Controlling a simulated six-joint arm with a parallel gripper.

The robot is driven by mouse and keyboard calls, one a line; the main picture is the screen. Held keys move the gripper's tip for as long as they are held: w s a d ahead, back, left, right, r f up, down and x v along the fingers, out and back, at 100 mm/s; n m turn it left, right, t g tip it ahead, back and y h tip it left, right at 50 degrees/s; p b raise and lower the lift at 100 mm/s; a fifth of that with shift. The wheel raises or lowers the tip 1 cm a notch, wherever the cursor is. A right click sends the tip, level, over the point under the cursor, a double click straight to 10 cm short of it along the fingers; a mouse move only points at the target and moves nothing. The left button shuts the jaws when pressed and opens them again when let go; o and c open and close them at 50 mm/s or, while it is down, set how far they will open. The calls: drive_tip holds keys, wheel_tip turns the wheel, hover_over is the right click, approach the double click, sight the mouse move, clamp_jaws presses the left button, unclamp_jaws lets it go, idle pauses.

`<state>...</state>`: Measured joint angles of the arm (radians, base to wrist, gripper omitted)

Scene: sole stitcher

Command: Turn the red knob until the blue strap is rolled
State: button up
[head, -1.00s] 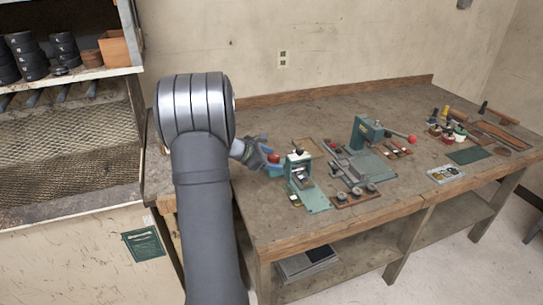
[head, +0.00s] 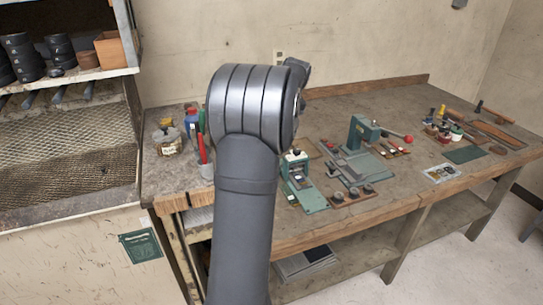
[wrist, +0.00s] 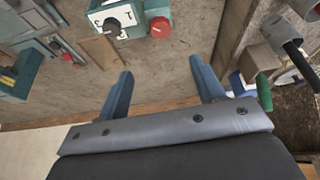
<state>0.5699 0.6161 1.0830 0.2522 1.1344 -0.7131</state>
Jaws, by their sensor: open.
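The red knob (wrist: 160,27) sticks out from the side of a small teal machine with a white face plate (wrist: 122,20) that carries a black knob. In the wrist view my gripper (wrist: 160,68) has two blue fingers spread wide apart, with nothing between them. The red knob lies beyond the fingertips, roughly in line with the gap, and is apart from them. In the head view the teal machine (head: 295,168) stands just right of my arm, which hides the gripper and the red knob. I cannot make out the blue strap in either view.
A teal press (head: 362,132) with a red-tipped lever stands right of the machine. The wooden bench (head: 330,105) is bare toward the back.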

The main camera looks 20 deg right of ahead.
drive_tip(key=x, duration=1.7)
drive_tip(key=shift+w+f, duration=0.15)
drive_tip(key=c, duration=1)
